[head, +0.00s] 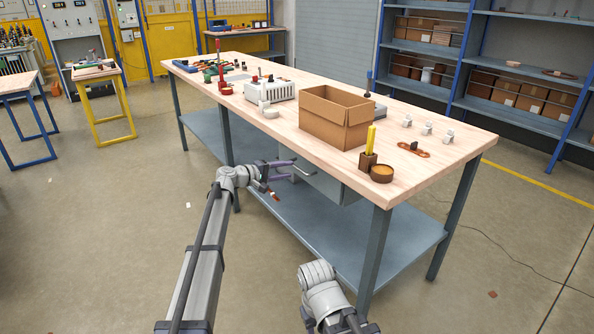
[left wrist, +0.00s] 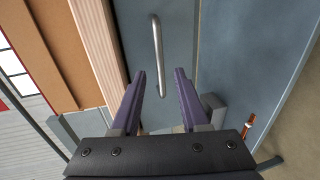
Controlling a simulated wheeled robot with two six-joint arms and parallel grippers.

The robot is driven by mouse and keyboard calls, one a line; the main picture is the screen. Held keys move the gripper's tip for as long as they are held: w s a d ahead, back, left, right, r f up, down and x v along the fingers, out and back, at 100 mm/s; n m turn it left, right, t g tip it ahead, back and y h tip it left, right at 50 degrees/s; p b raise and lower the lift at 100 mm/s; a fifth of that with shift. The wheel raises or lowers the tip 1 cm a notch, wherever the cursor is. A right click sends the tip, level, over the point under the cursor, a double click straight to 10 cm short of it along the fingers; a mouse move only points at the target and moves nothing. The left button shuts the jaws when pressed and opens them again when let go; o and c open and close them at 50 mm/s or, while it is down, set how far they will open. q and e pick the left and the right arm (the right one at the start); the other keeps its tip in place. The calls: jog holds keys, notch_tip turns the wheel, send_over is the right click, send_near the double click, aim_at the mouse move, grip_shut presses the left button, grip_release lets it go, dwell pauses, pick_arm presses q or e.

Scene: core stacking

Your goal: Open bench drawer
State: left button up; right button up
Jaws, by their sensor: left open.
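The bench drawer (head: 333,187) is a grey-blue metal box under the wooden bench top, and it looks closed. Its front also shows in the left wrist view (left wrist: 180,45), with a vertical-looking silver bar handle (left wrist: 157,50). My left gripper (head: 291,169) is open and empty in front of the drawer, with its purple fingers pointing at the handle. In the left wrist view the handle's lower end lies between the two fingertips (left wrist: 160,72); I cannot tell whether they touch. My right arm shows at the bottom of the head view, but its gripper fingers are out of frame.
The bench top (head: 262,118) overhangs the drawer. A lower shelf (head: 300,225) lies beneath the drawer. A front bench leg (head: 374,250) stands to the right.

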aim_at(296, 168)
pick_arm(q)
jog(key=b+x, duration=0.1)
jog(key=x, duration=0.4)
jog(key=shift+w+d+f, duration=0.1)
jog(key=shift+d, duration=0.05)
jog(key=shift+c, duration=0.4)
grip_shut()
dwell(0.8)
